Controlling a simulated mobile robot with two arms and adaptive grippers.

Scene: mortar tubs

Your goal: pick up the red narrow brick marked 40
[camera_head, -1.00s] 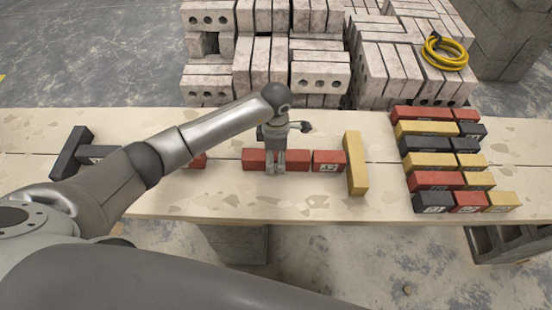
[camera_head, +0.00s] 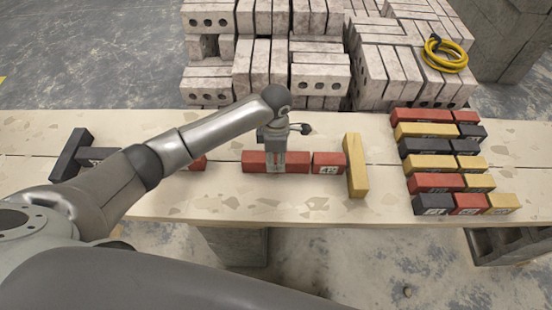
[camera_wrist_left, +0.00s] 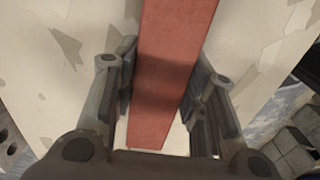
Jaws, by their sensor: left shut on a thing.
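A long red brick (camera_head: 296,162) lies flat on the pale bench, near its middle. My left gripper (camera_head: 275,168) points straight down over it and is shut on it around the middle of its length. In the left wrist view the red brick (camera_wrist_left: 165,75) runs between the two fingers (camera_wrist_left: 158,100), one on each side. I can read no number on this brick; the gripper covers part of its front. A shorter red brick (camera_head: 328,163) with a number label, hard to read, sits just to its right. My right gripper is not in view.
Rows of red, yellow and dark bricks (camera_head: 440,162) fill the bench's right side. Dark bricks (camera_head: 72,155) lie at left, and a red one (camera_head: 198,164) shows partly behind my arm. The bench front (camera_head: 300,205) is clear.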

